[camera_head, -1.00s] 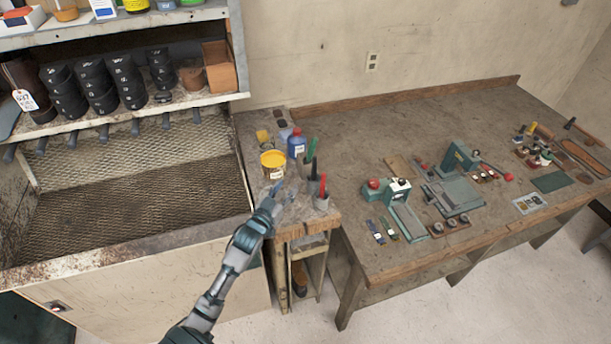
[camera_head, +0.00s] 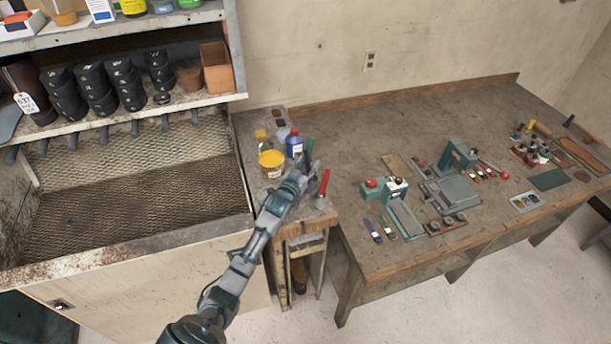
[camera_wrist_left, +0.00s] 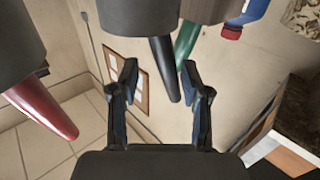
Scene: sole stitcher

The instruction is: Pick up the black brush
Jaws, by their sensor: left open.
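The black brush (camera_wrist_left: 164,68) shows in the left wrist view as a black handle sticking out of a dark grey cup (camera_wrist_left: 140,15). That view looks inverted, so the handle points down in it. My left gripper (camera_wrist_left: 160,82) is open, with one finger on each side of the black handle's tip and gaps visible on both sides. In the head view my left gripper (camera_head: 303,172) is over the small side bench among the cups and mostly hides the black brush. My right gripper does not show.
A green handle (camera_wrist_left: 188,45) is close beside the black one. A red handle (camera_head: 324,182) stands in a cup nearer the bench edge. A yellow-topped tub (camera_head: 271,160) and a blue bottle (camera_head: 295,143) stand close by. The workbench (camera_head: 330,130) is to the right.

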